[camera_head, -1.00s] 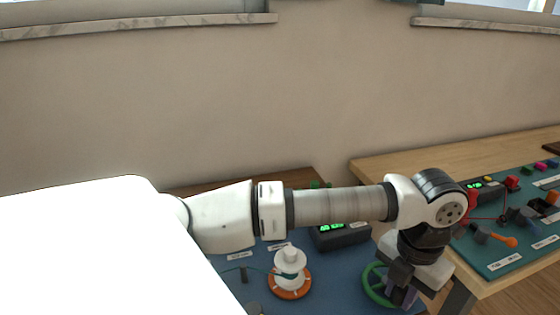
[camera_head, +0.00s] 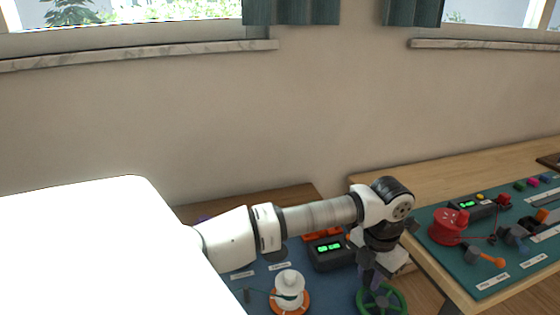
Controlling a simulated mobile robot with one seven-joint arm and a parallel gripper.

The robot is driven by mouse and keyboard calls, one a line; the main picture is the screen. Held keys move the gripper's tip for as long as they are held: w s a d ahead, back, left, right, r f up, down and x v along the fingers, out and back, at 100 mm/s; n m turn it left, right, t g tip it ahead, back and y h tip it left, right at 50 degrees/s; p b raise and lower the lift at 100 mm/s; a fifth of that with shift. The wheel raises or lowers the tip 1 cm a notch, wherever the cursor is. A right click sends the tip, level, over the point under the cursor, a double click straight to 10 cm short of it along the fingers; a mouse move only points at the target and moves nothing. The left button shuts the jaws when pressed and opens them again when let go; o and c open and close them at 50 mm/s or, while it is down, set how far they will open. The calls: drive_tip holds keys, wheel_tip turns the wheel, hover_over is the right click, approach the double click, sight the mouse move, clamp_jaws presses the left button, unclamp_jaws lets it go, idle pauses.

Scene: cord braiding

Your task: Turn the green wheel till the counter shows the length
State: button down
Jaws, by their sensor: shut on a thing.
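The green wheel (camera_head: 366,297) lies at the lower right of the blue mat, under my gripper. My gripper (camera_head: 378,285) points down at the wheel and is shut on it; the arm partly hides the fingers. The counter (camera_head: 331,250) is a dark box with lit green digits, behind and to the left of the wheel. The digits are too small to read surely. A white spool (camera_head: 289,285) with dark cord around it stands on an orange disc (camera_head: 291,304) left of the wheel.
A second table (camera_head: 420,183) at the right bears a teal mat with a red spool (camera_head: 448,226), another counter (camera_head: 474,206) and an orange-handled tool (camera_head: 488,258). An orange thing (camera_head: 322,235) lies behind the near counter. A gap shows between the tables. The wall is behind.

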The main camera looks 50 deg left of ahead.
sight(400, 312)
drive_tip(key=shift+w+d+f+b, duration=0.1)
drive_tip(key=shift+w+d+b, duration=0.2)
drive_tip(key=shift+w, duration=0.3)
drive_tip(key=shift+w+d+f+b, duration=0.15)
drive_tip(key=shift+w+b, duration=0.25)
drive_tip(key=shift+w, duration=0.2)
drive_tip(key=d, duration=0.1)
drive_tip(key=w+d+b, duration=0.1)
drive_tip(key=d+b, duration=0.1)
drive_tip(key=d, duration=0.1)
drive_tip(key=shift+w+r, duration=0.1)
drive_tip(key=shift+w, duration=0.25)
drive_tip(key=d+b, duration=0.1)
drive_tip(key=s+d, duration=0.1)
drive_tip(key=d, duration=0.1)
drive_tip(key=shift+s+b, duration=0.15)
drive_tip(key=shift+b, duration=0.2)
drive_tip(key=s, duration=0.1)
drive_tip(key=s+d+b, duration=0.1)
drive_tip(key=s+b, duration=0.1)
drive_tip(key=shift+s+d, duration=0.35)
drive_tip(key=shift+s, duration=0.05)
drive_tip(key=shift+s+a+r, duration=0.15)
drive_tip(key=shift+s, duration=0.6)
drive_tip(key=shift+b, duration=0.55)
